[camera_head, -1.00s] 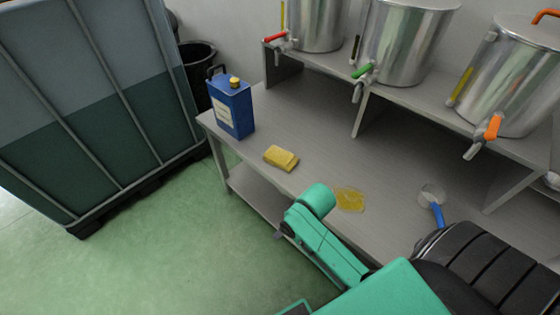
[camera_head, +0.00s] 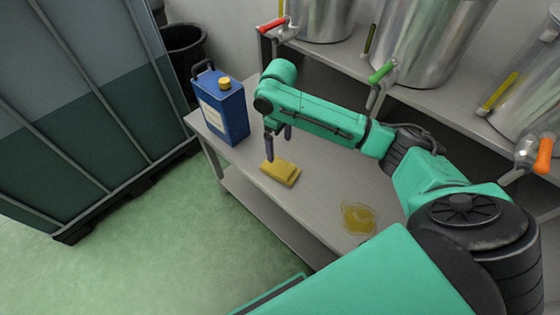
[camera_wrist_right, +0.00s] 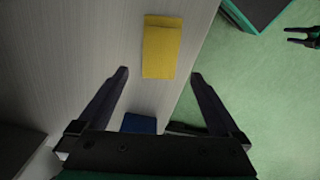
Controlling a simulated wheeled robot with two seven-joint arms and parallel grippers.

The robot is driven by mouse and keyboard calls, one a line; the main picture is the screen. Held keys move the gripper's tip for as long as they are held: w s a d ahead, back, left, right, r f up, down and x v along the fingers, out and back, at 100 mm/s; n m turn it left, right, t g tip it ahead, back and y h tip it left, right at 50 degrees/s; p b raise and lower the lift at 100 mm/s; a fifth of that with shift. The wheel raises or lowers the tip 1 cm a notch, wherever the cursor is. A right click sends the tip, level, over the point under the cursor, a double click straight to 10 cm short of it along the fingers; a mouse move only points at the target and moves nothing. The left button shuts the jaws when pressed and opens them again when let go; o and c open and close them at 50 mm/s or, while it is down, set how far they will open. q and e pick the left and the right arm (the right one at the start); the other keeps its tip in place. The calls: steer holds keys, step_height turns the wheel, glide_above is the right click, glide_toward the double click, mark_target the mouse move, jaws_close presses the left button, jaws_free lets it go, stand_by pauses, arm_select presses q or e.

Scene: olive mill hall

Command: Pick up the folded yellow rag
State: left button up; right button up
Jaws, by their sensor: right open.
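The folded yellow rag (camera_head: 281,172) lies flat near the front edge of the grey bench (camera_head: 318,200). In the right wrist view the rag (camera_wrist_right: 162,45) is just beyond the fingertips, roughly centred between them. My right gripper (camera_head: 278,147) is open and empty, pointing down just above the rag's far left side. In the right wrist view its two fingers (camera_wrist_right: 160,74) are spread wide, with nothing between them. A small dark forked shape at the upper right of that view looks like my left gripper (camera_wrist_right: 303,36); its jaws are too small to judge.
A blue canister (camera_head: 222,108) with a yellow cap stands left of my right gripper. A yellow puddle (camera_head: 358,217) lies on the bench right of the rag. Steel drums with taps (camera_head: 425,40) stand on a raised shelf behind. Green floor (camera_head: 180,240) is open in front.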

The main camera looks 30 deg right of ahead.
mark_target(280, 167)
steer(key=f, duration=0.2)
steer(key=s+f, duration=0.1)
steer(key=f, duration=0.1)
steer(key=shift+s+a, duration=0.15)
steer(key=shift+a, duration=0.05)
steer(key=shift+w+d+f, duration=0.1)
steer(key=shift+w+f, duration=0.15)
steer(key=shift+f, duration=0.45)
step_height(280, 167, down, 4)
steer(key=shift+w+d+f+b, duration=0.15)
steer(key=shift+f+b, duration=0.1)
steer(key=shift+b, duration=0.2)
steer(key=shift+f, duration=0.4)
arm_select(q)
steer(key=s, duration=0.1)
steer(key=s+f, duration=0.1)
steer(key=s+a, duration=0.1)
steer(key=shift+f+g, duration=0.15)
steer(key=shift+g, duration=0.15)
arm_select(e)
steer(key=c, duration=1.1)
steer(key=shift+c, duration=0.2)
arm_select(q)
step_height(280, 167, up, 2)
steer(key=shift+a+r+p, duration=0.15)
steer(key=shift+p, duration=1.05)
arm_select(e)
step_height(280, 167, up, 20)
